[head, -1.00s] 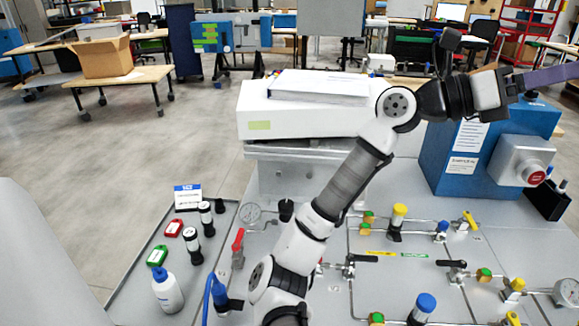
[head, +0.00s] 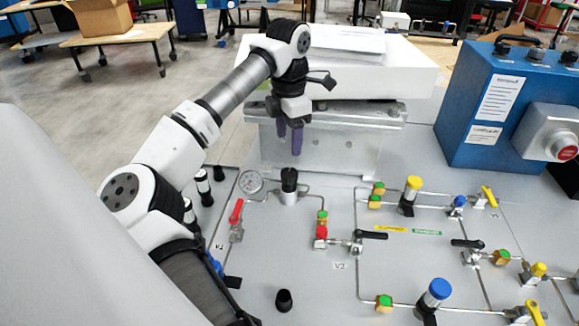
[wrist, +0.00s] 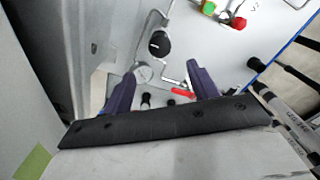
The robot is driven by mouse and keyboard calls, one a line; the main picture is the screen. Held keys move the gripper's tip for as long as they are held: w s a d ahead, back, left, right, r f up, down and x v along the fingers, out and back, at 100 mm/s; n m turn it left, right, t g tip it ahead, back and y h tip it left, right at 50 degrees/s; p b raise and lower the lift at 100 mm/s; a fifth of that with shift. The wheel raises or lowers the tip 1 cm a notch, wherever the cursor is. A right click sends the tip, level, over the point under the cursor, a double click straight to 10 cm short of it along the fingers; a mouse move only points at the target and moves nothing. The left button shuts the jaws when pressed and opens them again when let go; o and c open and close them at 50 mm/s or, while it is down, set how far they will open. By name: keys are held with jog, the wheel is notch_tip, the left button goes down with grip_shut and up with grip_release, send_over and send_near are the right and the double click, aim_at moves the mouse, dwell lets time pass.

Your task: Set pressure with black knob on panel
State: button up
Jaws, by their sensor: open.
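The black knob (head: 289,181) stands upright on the grey panel (head: 330,285), to the right of a round pressure gauge (head: 250,182). My gripper (head: 289,142), with purple fingers pointing down, hangs above and behind the knob, apart from it. In the wrist view the fingers of my gripper (wrist: 158,85) are spread with nothing between them. The black knob (wrist: 159,43) shows there beyond the fingertips, and the gauge (wrist: 143,73) lies between the fingertips in the picture. The gauge reading is too small to tell.
A red-handled valve (head: 236,215) stands left of the knob, and a black-handled valve (head: 365,237) to its right. A metal block (head: 330,150) bearing a white box (head: 370,75) rises close behind the gripper. A blue box (head: 500,110) with a red button stands at the right.

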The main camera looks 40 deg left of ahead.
aim_at(289, 172)
notch_tip(289, 172, down, 10)
jog(key=shift+f+p, duration=0.1)
jog(key=shift+p, duration=0.8)
jog(key=shift+w, duration=0.1)
jog(key=c, duration=1)
